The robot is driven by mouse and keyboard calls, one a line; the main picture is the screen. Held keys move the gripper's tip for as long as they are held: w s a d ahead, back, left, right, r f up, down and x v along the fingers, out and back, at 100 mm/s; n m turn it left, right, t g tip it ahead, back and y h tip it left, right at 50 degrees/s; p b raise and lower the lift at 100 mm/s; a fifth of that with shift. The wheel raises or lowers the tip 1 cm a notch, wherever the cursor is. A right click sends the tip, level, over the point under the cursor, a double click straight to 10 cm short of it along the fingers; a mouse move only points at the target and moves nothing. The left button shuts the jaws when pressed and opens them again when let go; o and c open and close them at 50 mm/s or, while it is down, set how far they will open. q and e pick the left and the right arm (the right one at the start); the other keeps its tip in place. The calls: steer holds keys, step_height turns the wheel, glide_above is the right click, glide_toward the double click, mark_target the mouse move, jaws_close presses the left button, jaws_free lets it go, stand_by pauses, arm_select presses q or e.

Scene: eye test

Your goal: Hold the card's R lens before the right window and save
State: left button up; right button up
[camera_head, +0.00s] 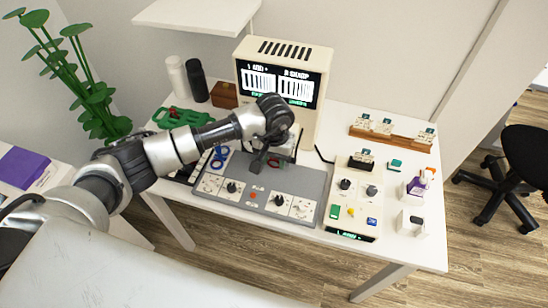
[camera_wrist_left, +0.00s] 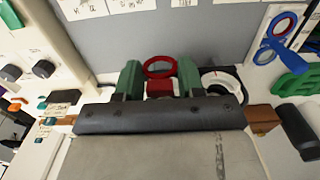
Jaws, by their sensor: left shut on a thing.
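My left gripper (camera_head: 264,160) is above the grey panel (camera_head: 253,187), in front of the cream screen unit (camera_head: 283,50). In the wrist view its green fingertips (camera_wrist_left: 159,84) are shut on the red block of a red ring lens (camera_wrist_left: 160,67). The screen shows a left striped window (camera_head: 258,81) and a right striped window (camera_head: 296,88); their small text is hard to read. A small card (camera_head: 361,160) stands at the back of the cream control box (camera_head: 352,199); its writing is too small to read. My right gripper is not in view.
Blue ring lenses (camera_head: 219,156) lie left of the gripper, by a green holder (camera_head: 181,117). The control box has green (camera_head: 334,211), yellow (camera_head: 350,212) and blue (camera_head: 372,221) buttons. A wooden card rack (camera_head: 390,137) and small items stand at the table's right.

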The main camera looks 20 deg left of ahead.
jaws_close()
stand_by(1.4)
